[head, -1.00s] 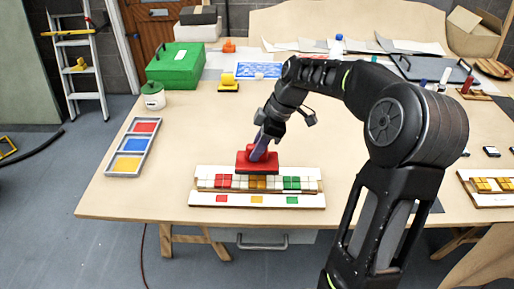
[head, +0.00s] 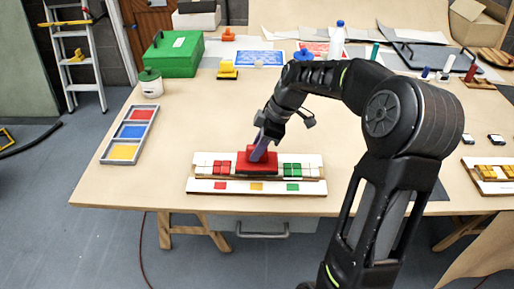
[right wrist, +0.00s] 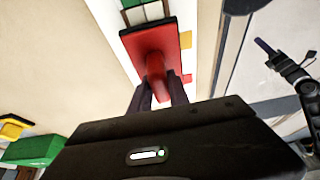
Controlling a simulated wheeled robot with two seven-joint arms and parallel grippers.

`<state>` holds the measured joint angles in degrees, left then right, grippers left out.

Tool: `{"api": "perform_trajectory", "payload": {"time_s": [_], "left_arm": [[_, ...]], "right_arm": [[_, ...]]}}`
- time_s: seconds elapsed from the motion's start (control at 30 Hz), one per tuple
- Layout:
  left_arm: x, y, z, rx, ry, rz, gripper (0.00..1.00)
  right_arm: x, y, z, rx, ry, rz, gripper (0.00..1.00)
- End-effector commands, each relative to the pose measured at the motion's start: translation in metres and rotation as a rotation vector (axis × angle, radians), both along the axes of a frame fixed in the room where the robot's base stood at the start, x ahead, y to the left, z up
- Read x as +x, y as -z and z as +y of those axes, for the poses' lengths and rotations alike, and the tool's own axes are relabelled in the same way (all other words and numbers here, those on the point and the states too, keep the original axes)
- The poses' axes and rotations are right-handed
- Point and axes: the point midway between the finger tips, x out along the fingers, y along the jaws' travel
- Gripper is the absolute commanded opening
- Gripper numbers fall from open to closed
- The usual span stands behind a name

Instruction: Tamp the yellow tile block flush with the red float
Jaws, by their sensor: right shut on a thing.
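The red float (head: 257,168) rests on or just above the middle of the white tile panel (head: 315,179), between its red and green tiles. My right gripper (head: 260,149) is shut on the float's upright handle. In the right wrist view, the float (right wrist: 146,45) lies flat beyond the fingers (right wrist: 158,88). It hides the yellow tile block, so I cannot see whether the block is flush. My left gripper (right wrist: 281,60) appears at the right of the right wrist view, away from the panel; its opening is unclear.
A strip with red, yellow and green swatches (head: 257,187) lies along the panel's front. A colour tray (head: 128,135) is at left, with a green box (head: 172,55) and white pot (head: 150,84) behind. Another panel (head: 490,173) is at right. Bare table surrounds the panel's left side.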

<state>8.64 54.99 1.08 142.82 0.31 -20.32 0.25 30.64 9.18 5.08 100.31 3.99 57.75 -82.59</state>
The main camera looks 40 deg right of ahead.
Motion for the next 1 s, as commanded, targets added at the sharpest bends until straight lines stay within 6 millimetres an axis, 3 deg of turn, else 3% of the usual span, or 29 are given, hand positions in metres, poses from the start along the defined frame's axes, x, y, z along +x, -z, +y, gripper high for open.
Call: {"api": "perform_trajectory", "payload": {"time_s": [1.0], "left_arm": [[-0.0001, 0.0059, 0.0001, 0.000, 0.000, 0.000, 0.00]], "right_arm": [[0.0003, 0.0059, 0.0000, -0.001, 0.000, -0.001, 0.00]]}}
